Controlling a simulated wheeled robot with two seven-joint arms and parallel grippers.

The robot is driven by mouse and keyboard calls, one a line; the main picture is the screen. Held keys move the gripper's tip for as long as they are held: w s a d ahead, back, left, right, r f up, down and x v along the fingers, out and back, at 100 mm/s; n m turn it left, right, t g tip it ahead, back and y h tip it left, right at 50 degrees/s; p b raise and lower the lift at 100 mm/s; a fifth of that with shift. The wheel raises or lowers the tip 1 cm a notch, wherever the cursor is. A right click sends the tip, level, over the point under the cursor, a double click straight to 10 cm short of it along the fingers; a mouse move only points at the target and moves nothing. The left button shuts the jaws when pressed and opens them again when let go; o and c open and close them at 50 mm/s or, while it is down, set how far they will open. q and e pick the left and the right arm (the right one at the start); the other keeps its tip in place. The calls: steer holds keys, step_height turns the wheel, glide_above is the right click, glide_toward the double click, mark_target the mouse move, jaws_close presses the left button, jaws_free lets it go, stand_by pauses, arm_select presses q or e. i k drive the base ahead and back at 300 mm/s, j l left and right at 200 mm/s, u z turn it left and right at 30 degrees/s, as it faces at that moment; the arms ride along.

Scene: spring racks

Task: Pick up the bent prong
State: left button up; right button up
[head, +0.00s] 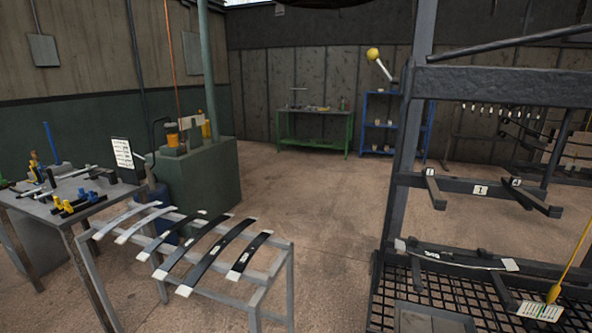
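Dark metal prongs stick out toward me from the rack (411,140) at the right. One prong (434,191) is at the left end of the middle crossbar, and another prong (538,203) is farther right and slants down to the right. I cannot tell for sure which prong is the bent one. A further dark bar (503,292) juts out lower down, near the mesh shelf. Neither of my grippers shows in the head view.
A grey metal stand (268,283) holds several curved leaf strips. A cluttered workbench (60,189) is at the left. A green bench (318,141) and blue shelves (383,125) stand at the back. The dark mesh (450,296) lies low at right. The middle floor is clear.

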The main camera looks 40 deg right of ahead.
mark_target(514, 181)
steer(key=z, duration=2.85)
steer(key=i+l, duration=0.15)
steer(key=l, duration=0.15)
steer(key=i+l, duration=0.15)
steer(key=l, duration=0.2)
steer(key=i+l, duration=0.15)
steer(key=l, duration=0.15)
steer(key=i+l, duration=0.15)
steer(key=l, duration=0.2)
